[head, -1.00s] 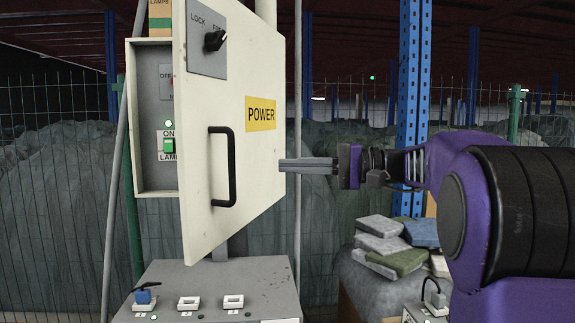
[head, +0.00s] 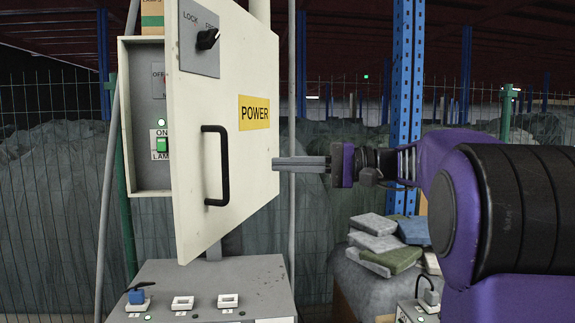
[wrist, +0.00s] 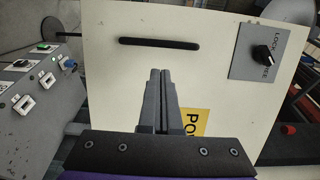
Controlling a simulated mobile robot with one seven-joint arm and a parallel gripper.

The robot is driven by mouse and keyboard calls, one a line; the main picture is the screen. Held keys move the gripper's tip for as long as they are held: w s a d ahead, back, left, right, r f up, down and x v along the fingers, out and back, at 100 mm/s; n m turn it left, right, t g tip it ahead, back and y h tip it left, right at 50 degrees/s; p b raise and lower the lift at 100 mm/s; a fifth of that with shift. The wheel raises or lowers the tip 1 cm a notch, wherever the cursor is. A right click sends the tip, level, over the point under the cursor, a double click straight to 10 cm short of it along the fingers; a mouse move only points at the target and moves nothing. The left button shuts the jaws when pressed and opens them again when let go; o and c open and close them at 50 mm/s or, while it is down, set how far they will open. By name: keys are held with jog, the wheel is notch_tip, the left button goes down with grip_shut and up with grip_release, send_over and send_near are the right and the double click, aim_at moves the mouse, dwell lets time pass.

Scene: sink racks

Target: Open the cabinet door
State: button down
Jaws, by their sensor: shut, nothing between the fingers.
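The cabinet door (head: 215,185) is cream-coloured, with a black bar handle (head: 222,165), a yellow POWER label (head: 254,113) and a lock knob (head: 207,39). It stands partly open, showing the cabinet (head: 147,110) interior with a green switch behind its left edge. My gripper (head: 275,164) is shut and empty, at the door's right edge in the head view and to the right of the handle. In the wrist view, my gripper's fingers (wrist: 160,73) are together in front of the door face, with the handle (wrist: 160,43) beyond their tips. I cannot tell whether they touch the door.
A grey console (head: 205,285) with switches and a blue plug stands below the door. A blue rack post (head: 405,100) rises behind my arm. Folded cloths (head: 385,240) lie in a pile at lower right. A wire fence (head: 60,190) runs behind.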

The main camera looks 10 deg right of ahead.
jog(key=p+v, duration=0.2)
jog(key=v, duration=1.5)
jog(key=shift+d, duration=0.25)
jog(key=shift+w, duration=0.15)
